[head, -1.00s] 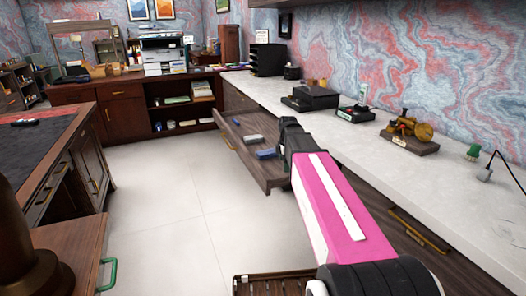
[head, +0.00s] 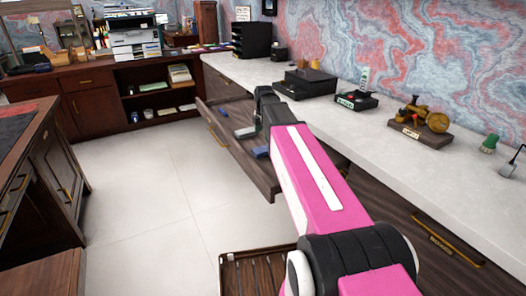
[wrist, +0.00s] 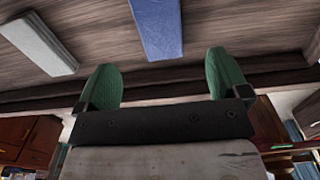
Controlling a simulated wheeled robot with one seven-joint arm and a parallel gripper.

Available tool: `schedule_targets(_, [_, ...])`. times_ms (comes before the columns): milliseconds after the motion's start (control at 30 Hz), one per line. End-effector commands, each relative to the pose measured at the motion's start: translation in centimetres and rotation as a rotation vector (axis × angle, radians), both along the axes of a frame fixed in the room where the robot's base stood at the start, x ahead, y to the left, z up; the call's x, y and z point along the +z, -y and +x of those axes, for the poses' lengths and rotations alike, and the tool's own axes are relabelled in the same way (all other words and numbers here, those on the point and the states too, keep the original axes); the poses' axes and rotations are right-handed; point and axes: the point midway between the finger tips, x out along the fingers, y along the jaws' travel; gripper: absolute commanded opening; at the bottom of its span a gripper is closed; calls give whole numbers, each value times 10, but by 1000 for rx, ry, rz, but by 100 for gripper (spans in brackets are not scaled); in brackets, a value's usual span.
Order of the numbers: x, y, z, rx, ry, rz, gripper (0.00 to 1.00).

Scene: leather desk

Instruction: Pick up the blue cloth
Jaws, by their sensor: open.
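The blue cloth (wrist: 157,28) is a flat, folded-looking blue strip on the wooden floor of an open drawer. In the wrist view it lies at the top middle, beyond my gripper (wrist: 163,72). The green fingertips are spread wide, with nothing between them, and the cloth lies roughly in line with the gap. In the head view a blue piece (head: 260,152) shows in the drawer beside my arm, partly covered by it. My fingertips are hidden there behind the arm.
The open drawer (head: 262,180) juts from under the white counter (head: 318,110). A grey block (wrist: 38,43) lies left of the cloth, and another small blue item (head: 223,112) is farther back. Black trays and a brass model stand on the counter. The tiled floor (head: 150,205) is clear.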

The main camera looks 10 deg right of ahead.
Motion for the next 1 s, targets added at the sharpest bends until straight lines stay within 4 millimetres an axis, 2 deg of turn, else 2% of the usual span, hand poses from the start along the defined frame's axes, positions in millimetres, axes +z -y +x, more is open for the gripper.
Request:
schedule_targets(200, [-30, 0, 0, -1, -1, 0, 94])
schedule_targets(467, [-43, 1, 1, -1, -1, 0, 94])
schedule_targets(800, [-83, 2, 1, -1, -1, 0, 94])
schedule_targets(1000, [-86, 2, 1, -1, 0, 0, 94])
